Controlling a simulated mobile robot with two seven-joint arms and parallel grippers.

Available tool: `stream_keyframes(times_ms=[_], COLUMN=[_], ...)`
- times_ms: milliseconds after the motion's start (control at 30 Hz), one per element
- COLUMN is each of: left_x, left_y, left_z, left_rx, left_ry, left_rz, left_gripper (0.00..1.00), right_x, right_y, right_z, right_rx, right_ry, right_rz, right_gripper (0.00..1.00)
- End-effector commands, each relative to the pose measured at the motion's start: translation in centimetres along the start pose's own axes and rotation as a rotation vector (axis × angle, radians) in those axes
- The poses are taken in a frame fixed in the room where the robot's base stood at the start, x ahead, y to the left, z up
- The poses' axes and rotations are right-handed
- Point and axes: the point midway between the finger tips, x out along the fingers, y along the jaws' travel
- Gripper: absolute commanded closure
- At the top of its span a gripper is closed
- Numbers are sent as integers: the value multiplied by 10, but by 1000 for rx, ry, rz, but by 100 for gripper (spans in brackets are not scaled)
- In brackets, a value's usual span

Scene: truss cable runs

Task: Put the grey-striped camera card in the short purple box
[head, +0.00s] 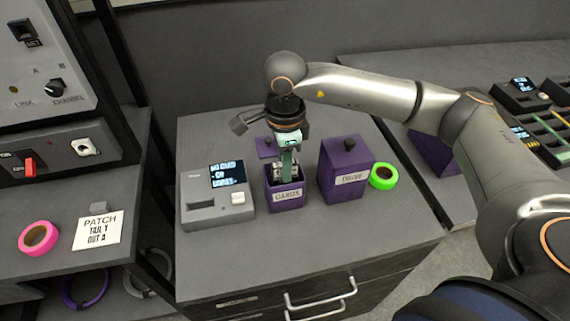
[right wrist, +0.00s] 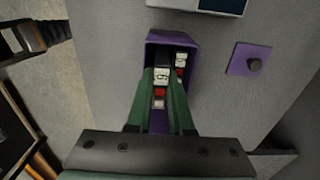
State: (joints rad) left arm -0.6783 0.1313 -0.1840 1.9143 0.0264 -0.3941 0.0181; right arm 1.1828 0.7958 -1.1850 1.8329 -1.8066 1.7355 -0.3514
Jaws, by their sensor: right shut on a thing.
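The short purple box (head: 287,203), labelled CARDS, stands open on the grey cabinet top. It also shows in the right wrist view (right wrist: 153,42). Its purple lid (head: 266,148) lies behind it, and in the wrist view (right wrist: 247,60) to the right. My right gripper (head: 287,168) points down into the box. Its green fingers are shut on a card (right wrist: 160,92) with dark, whitish and red parts. Another card (right wrist: 181,62) stands beside it in the box. I cannot make out a grey stripe on either card. My left gripper is not in view.
A taller purple box (head: 343,165) with its lid on stands right of the short one, beside a green tape roll (head: 382,176). A grey card reader (head: 217,208) with a screen stands left. The cabinet top in front is clear.

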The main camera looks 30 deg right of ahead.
Motion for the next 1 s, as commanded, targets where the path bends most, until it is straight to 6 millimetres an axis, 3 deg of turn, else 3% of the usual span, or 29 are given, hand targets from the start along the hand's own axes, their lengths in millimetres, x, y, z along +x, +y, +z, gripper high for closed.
stream_keyframes(times_ms=[333,367,633,833,1000], left_x=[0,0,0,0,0], left_y=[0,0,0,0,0], left_z=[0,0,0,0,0], left_rx=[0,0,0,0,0], left_ry=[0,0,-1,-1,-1], left_rz=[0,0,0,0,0], left_gripper=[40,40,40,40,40], right_x=[0,0,0,0,0], right_y=[0,0,0,0,0], right_z=[0,0,0,0,0], right_rx=[0,0,0,0,0], right_ry=[0,0,0,0,0], right_rz=[0,0,0,0,0], right_gripper=[100,77,47,47,61])
